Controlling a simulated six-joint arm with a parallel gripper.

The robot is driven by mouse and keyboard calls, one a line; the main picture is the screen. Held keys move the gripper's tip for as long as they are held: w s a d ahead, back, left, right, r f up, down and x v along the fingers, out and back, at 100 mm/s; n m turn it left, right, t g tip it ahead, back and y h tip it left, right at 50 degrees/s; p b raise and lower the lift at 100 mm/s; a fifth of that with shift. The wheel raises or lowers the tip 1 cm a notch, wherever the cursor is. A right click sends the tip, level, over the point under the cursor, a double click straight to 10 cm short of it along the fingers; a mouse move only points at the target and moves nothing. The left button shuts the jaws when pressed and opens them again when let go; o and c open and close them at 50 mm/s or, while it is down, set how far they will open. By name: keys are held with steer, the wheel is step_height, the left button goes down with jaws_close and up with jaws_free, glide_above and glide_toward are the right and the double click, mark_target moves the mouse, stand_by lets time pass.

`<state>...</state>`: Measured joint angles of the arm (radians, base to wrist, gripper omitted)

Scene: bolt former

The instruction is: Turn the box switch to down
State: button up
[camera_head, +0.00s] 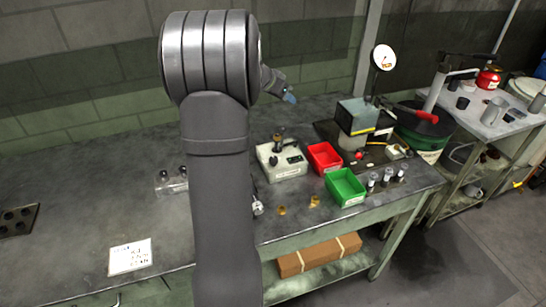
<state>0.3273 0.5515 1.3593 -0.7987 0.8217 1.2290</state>
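My dark grey arm stands in the middle of the view. The end of my gripper (289,97) shows small and bluish to the right of the large ribbed joint, and most of it is hidden behind that joint. I cannot tell whether its fingers are open or shut, and no held thing shows. A pale box (282,160) with a black knob or lever on top sits on the workbench right of my arm, below my gripper in the picture. It may be the box switch. The position of its switch is too small to read.
A red bin (325,157) and a green bin (346,187) stand right of the pale box. Small brass parts (281,210) lie in front. The bench's left side is mostly clear.

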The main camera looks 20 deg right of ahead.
steer(key=o, duration=0.3)
steer(key=shift+s+a+n, duration=0.1)
steer(key=shift+a+n, duration=0.05)
steer(key=shift+n, duration=0.35)
step_height(320, 180, up, 2)
steer(key=n+g+y, duration=0.5)
steer(key=n+g, duration=0.2)
steer(key=n, duration=1.4)
glide_above(273, 158)
steer(key=w+a, duration=0.5)
steer(key=x, duration=1.7)
steer(key=shift+f, duration=0.1)
steer(key=shift+c, duration=0.2)
